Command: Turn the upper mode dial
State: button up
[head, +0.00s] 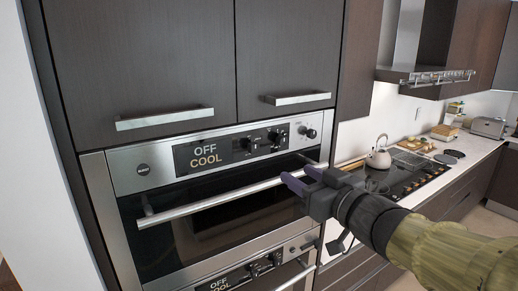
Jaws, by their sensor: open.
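The upper oven's control panel (215,151) spans the top of the stacked ovens, with a display reading OFF and COOL at its left. Three round dials show to the right of the display: a left one (248,144), a middle one (277,134) and a right one (311,133). I cannot read which is the mode dial. My gripper (295,173) is open and empty, below the right part of the panel, near the right end of the upper oven's handle. It appears apart from the dials.
The long metal handle (220,202) crosses the upper oven door. A lower oven panel (235,281) also reads OFF COOL. Dark cabinets (140,60) with bar handles stand above. At right are a counter with a cooktop (405,172), a kettle (379,155) and a range hood (425,74).

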aim_at(255, 148)
jog(key=shift+w, duration=0.15)
jog(key=p+x, duration=0.5)
jog(key=x, duration=1.2)
jog(key=shift+w+a, duration=0.1)
jog(key=shift+a, duration=0.1)
jog(key=c, duration=1)
